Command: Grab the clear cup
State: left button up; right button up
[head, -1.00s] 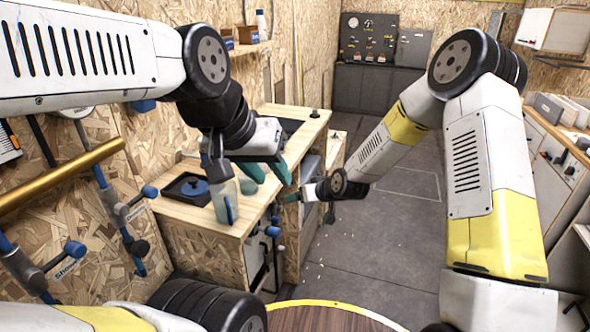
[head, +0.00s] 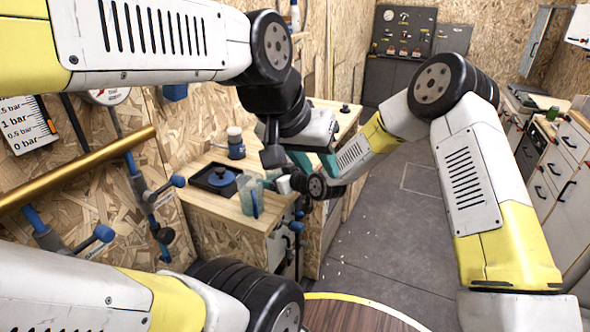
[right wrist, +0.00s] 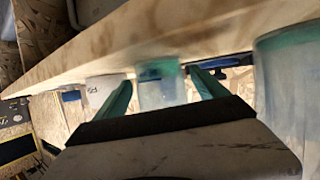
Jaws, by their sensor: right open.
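A clear cup (head: 250,195) with a pale teal tint stands on the wooden worktop near its front edge. My left gripper (head: 314,160) is above and to the right of it, with its teal fingers apart and empty. My right gripper (head: 273,181) is low at the worktop edge, just right of the cup and partly hidden. In the right wrist view its two teal fingers (right wrist: 162,92) are apart, and a translucent cup shows in the gap between them. A larger translucent shape (right wrist: 285,85) is at the right. I cannot tell whether the fingers touch the cup.
Clamps (head: 290,228) hang at the worktop front. A brass pipe (head: 80,170) is at left. The grey floor (head: 385,235) is open.

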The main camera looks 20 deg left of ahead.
jog(key=c, duration=1.5)
jog(key=shift+r, duration=0.1)
